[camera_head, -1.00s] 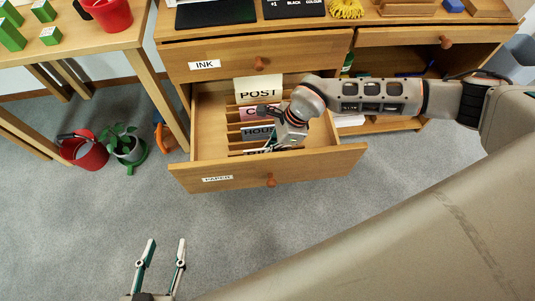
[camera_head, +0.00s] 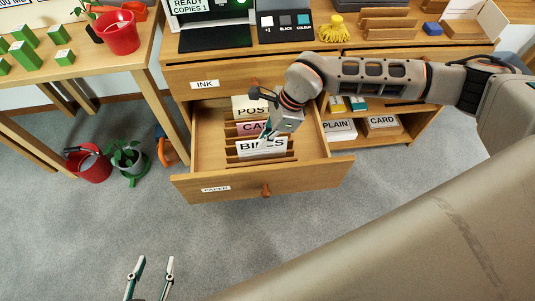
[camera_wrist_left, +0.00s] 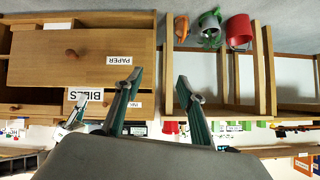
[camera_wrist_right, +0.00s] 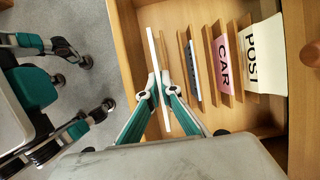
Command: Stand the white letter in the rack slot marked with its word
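The white letter (camera_head: 258,149), with the word BILLS, is upright in the open drawer. My right gripper (camera_wrist_right: 159,84) is shut on it; the letter (camera_wrist_right: 152,48) shows edge-on in the right wrist view. In the left wrist view the word on the letter (camera_wrist_left: 86,97) stands clear of the drawer front. Brown rack dividers (camera_wrist_right: 188,55) lie beside it, and I cannot tell whether its lower edge is in a slot. Behind are a blue card (camera_wrist_right: 192,69), a pink card (camera_wrist_right: 223,62) and a cream POST card (camera_wrist_right: 252,52). My left gripper (camera_head: 152,260) is open and empty over the floor.
The drawer front (camera_head: 300,178), labelled PAPER, sticks out from the desk. A shelf with PLAIN (camera_head: 338,128) and CARD (camera_head: 383,123) boxes is to the right. A red bucket (camera_head: 90,165) and a potted plant (camera_head: 130,160) stand at left. The floor in front is clear.

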